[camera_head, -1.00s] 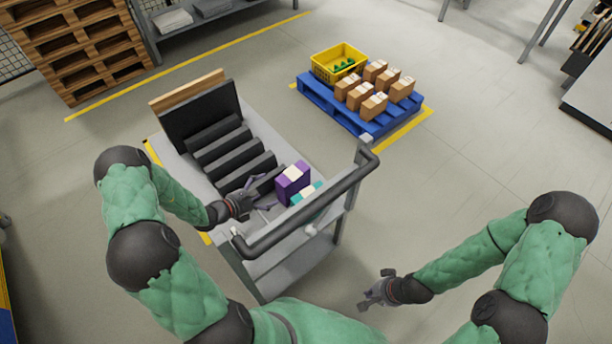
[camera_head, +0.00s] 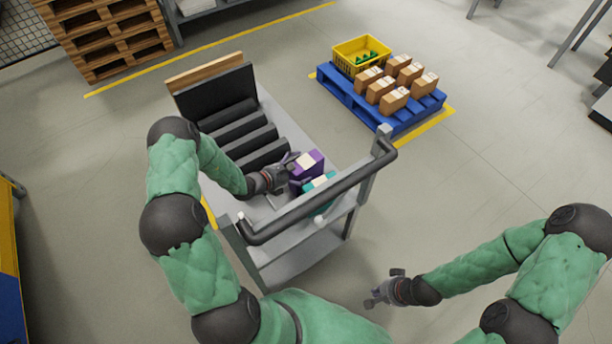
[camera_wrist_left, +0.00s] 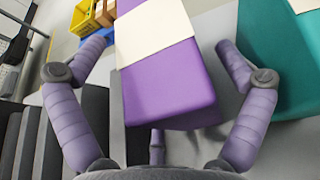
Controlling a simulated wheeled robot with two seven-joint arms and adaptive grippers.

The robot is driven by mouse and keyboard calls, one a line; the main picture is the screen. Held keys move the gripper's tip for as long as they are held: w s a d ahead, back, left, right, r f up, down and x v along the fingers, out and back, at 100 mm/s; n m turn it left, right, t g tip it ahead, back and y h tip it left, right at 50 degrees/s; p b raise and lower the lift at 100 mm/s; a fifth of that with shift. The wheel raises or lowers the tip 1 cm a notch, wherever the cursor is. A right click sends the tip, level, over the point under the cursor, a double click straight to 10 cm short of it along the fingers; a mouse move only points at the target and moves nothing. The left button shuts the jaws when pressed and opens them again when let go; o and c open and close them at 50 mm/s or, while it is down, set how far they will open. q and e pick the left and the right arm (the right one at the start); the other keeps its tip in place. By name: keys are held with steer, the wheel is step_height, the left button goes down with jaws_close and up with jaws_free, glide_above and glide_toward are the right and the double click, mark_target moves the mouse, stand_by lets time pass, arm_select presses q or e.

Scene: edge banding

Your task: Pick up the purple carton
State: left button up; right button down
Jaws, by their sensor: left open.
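The purple carton (camera_head: 308,174) stands on the grey cart, with a pale label on its top. It fills the middle of the left wrist view (camera_wrist_left: 170,85). My left gripper (camera_head: 290,165) is open with a finger on either side of the carton in the left wrist view (camera_wrist_left: 145,75). Gaps show between the fingers and the carton, and whether either touches it cannot be told. A teal carton (camera_head: 319,190) stands close beside it; in the left wrist view my right-hand finger is between the two. My right gripper (camera_head: 384,288) hangs apart from the cart, its fingers seemingly spread.
The cart's dark handle (camera_head: 320,205) runs in front of the cartons. Black ribbed slots (camera_head: 235,135) fill the cart's left part. A blue pallet (camera_head: 350,103) with brown boxes and a yellow crate (camera_head: 345,62) lies beyond on open floor.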

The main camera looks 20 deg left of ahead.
arm_select(q)
steer(key=shift+w+d+f, duration=0.2)
steer(key=shift+w+d, duration=0.05)
steer(key=shift+w, duration=0.3)
steer(key=c, duration=1.4)
